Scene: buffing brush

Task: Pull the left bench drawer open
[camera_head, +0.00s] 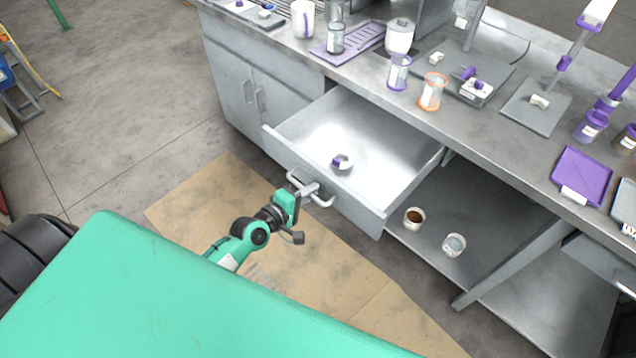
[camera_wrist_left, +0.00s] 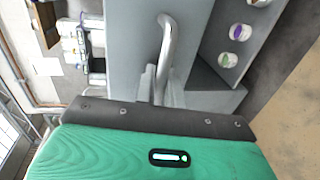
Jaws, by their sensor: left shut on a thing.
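The left bench drawer (camera_head: 350,150) is pulled well out from under the bench top, and its white inside shows. A small purple and white object (camera_head: 342,162) lies in it. The drawer's bar handle (camera_head: 322,202) is on its front. My left gripper (camera_head: 303,190) is shut on this handle. In the left wrist view the curved metal handle (camera_wrist_left: 167,40) runs down to the fingers, which are mostly hidden behind my green wrist. My right gripper is in neither view.
The bench top (camera_head: 370,72) carries cups, jars, a purple tray (camera_head: 582,175) and grey mats. Two small cups (camera_head: 414,218) (camera_head: 454,245) stand on the lower shelf right of the drawer. A cabinet with doors (camera_head: 240,90) is at left. Cardboard (camera_head: 190,205) covers the floor in front.

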